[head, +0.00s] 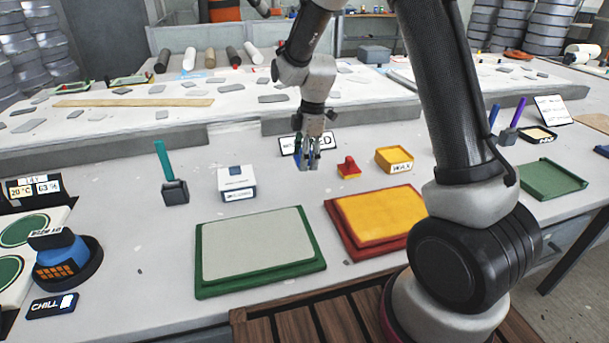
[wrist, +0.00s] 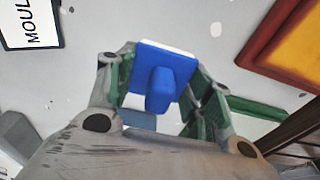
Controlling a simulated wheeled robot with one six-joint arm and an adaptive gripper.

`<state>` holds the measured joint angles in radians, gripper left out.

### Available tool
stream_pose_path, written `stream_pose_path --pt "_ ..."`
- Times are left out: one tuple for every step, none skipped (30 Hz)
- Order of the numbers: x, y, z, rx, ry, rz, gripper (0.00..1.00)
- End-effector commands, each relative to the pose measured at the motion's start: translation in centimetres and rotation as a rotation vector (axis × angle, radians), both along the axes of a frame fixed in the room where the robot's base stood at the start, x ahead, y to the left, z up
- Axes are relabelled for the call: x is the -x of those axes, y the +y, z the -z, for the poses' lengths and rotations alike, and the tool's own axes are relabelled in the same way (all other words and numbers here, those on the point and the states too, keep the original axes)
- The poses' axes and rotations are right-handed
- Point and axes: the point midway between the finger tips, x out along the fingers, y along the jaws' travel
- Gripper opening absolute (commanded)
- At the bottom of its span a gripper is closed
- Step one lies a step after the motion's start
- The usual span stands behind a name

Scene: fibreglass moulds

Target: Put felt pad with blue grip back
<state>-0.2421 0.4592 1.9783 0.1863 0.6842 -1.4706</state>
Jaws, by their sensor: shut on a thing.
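My gripper (head: 308,164) is above the grey bench, in front of a white sign (head: 287,146) whose lettering it partly covers. It is shut on the felt pad with blue grip. In the wrist view the pad (wrist: 165,73) shows as a blue block with a knob and a white edge, between the green-lined fingers (wrist: 158,92). In the head view only a bit of blue shows between the fingers. The sign also shows at the left of the wrist view (wrist: 30,20).
A white-and-blue box (head: 237,184) is to the left. Green (head: 312,265) and red (head: 345,235) moulds lie in front. Bare bench surrounds the blocks.

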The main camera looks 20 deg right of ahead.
Motion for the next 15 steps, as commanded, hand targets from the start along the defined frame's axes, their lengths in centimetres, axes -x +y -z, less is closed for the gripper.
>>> stream_pose_path --pt "0.1 0.0 0.8 0.001 0.003 0.000 0.29" --pt "0.0 0.0 1.2 0.000 0.002 0.000 0.29" --pt "0.0 0.0 1.5 0.000 0.000 -0.001 0.29" --pt "0.0 0.0 1.7 0.000 0.000 -0.001 0.29" --pt "0.0 0.0 1.9 0.000 0.000 -0.001 0.29" --pt "0.0 0.0 2.2 0.000 0.001 -0.001 0.29" --pt "0.0 0.0 2.6 0.000 0.002 -0.001 0.29" --pt "0.0 0.0 3.0 0.000 0.002 0.000 0.29" --pt "0.1 0.0 3.6 0.000 0.002 0.000 0.29" --pt "0.1 0.0 4.1 0.000 0.003 0.000 0.29" --pt "0.1 0.0 4.6 0.000 0.003 0.000 0.29" --pt "0.1 0.0 5.1 0.000 0.002 -0.001 0.29" --pt "0.0 0.0 5.4 0.000 0.002 -0.001 0.29" --pt "0.0 0.0 5.5 0.000 0.001 -0.002 0.29" --pt "0.0 0.0 5.6 0.000 0.000 -0.002 0.29"
